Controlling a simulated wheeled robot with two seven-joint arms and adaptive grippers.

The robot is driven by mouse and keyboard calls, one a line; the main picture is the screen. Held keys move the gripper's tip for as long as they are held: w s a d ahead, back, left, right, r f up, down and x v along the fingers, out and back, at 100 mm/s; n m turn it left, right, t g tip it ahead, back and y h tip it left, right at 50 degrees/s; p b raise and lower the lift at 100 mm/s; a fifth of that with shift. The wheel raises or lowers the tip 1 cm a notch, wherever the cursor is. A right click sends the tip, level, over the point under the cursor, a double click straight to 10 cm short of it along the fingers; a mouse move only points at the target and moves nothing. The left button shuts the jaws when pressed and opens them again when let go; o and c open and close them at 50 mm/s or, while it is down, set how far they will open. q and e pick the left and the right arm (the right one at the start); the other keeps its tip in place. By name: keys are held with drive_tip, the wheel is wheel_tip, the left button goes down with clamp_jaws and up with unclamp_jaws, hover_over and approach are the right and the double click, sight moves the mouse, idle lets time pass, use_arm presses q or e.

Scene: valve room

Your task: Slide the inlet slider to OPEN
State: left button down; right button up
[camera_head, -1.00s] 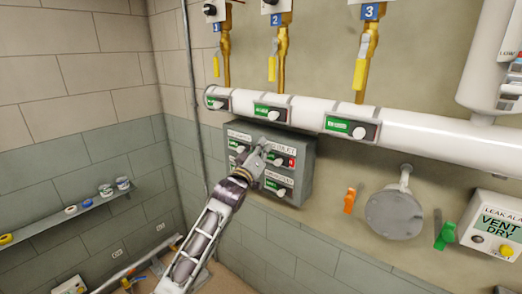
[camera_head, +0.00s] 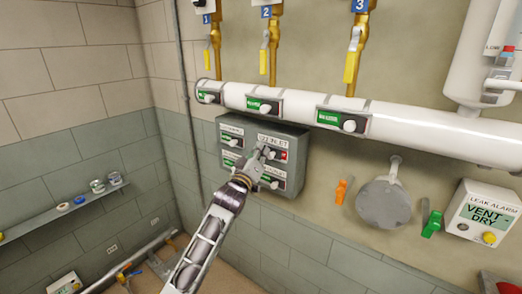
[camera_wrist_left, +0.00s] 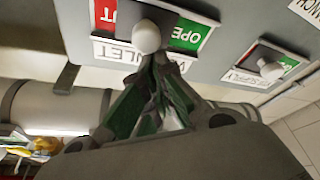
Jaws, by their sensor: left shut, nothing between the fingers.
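The grey control box (camera_head: 226,146) hangs on the wall below the white pipe and carries several labelled sliders. The inlet slider is at its upper right, with its red end (camera_head: 284,155) showing in the head view. The wrist view is upside down. It shows the slider's round white knob (camera_wrist_left: 146,37) between a red part (camera_wrist_left: 104,14) and a green part marked OPE (camera_wrist_left: 187,35). My left gripper (camera_head: 264,151) is shut and empty, with its fingertips (camera_wrist_left: 158,62) close beside the knob. I cannot tell whether they touch it. My right gripper is not in view.
A neighbouring slider (camera_wrist_left: 270,68) with its own knob is on the same box. The white pipe (camera_head: 400,124) with its sliders runs just above the box. A round grey plate (camera_head: 384,204) and orange (camera_head: 342,190) and green (camera_head: 432,224) handles are to the right.

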use_arm(q)
drive_tip(key=shift+s+d, duration=0.8)
drive_tip(key=shift+d, duration=0.3)
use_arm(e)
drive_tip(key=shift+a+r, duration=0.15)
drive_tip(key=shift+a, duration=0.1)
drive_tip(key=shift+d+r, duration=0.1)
